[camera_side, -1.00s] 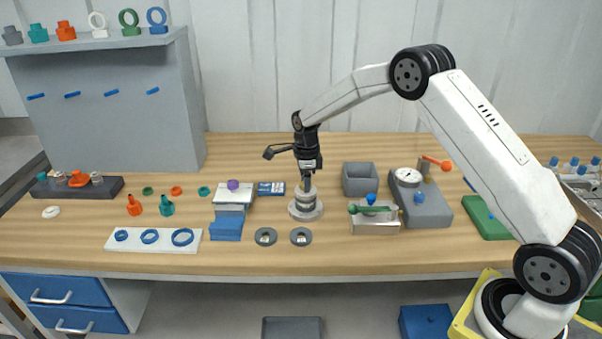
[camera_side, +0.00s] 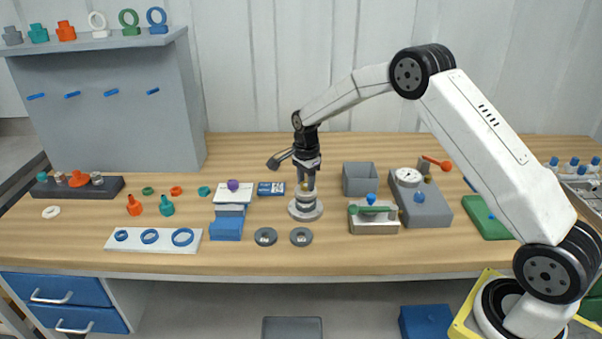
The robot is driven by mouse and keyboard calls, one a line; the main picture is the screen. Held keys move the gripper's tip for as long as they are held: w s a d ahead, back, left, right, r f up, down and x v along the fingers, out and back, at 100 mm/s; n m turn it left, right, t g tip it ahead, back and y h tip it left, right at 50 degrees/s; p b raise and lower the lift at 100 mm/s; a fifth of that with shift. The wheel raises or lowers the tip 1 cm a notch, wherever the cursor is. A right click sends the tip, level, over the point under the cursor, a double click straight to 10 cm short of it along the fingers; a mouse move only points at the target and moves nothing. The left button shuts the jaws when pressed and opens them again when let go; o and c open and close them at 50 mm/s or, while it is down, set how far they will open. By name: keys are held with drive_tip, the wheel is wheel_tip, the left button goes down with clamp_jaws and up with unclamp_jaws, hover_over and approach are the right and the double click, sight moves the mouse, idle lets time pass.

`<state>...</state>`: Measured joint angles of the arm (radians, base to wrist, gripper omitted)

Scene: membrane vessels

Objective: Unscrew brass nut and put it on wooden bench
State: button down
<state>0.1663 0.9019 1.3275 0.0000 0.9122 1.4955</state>
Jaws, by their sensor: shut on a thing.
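A small brass nut (camera_side: 305,186) shows on top of a grey, stepped round vessel (camera_side: 305,208) near the middle of the wooden bench (camera_side: 345,262). My gripper (camera_side: 305,181) points straight down over the vessel and is shut on the brass nut. The fingers cover most of the nut, so I cannot tell how far it sits on its thread.
Two grey discs (camera_side: 265,236) lie in front of the vessel. A white plate on blue blocks (camera_side: 227,228) stands to its left. A grey open box (camera_side: 360,179) and a clamp block (camera_side: 374,218) stand to its right. The bench's front strip is clear.

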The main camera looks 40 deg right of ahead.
drive_tip(key=n, duration=0.7)
idle(0.3)
drive_tip(key=shift+r, duration=0.15)
drive_tip(key=shift+r, duration=1.5)
